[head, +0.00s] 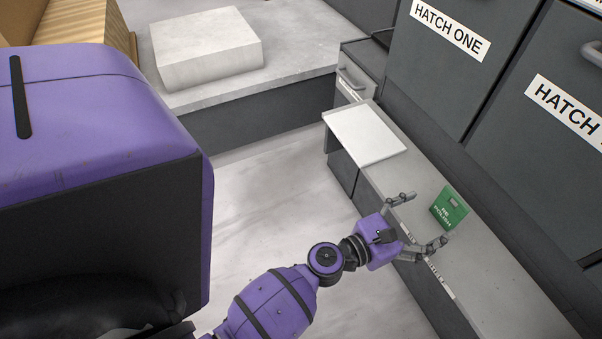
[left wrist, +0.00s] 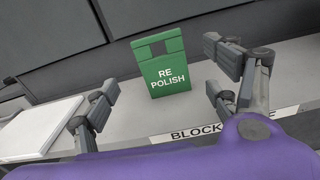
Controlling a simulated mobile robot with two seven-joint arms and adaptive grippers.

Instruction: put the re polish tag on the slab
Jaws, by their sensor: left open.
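The green re polish tag (head: 449,208) stands upright on the grey counter at the right of the head view. In the left wrist view the tag (left wrist: 162,72) faces me, reads "RE POLISH" and has a slot near its top. My left gripper (head: 422,218) is open, its fingers pointing at the tag. The tag is ahead of and between the fingertips (left wrist: 163,75), apart from them as far as I can tell. A pale stone slab (head: 208,48) lies on a low surface at the upper left of the head view. My right gripper is not in view.
A thin white board (head: 365,134) lies on the counter (head: 488,275) left of the tag. Dark hatch doors (head: 465,75), one labelled "HATCH ONE", rise behind the counter. A ribbed tan object (head: 95,25) stands left of the slab. The pale floor between is clear.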

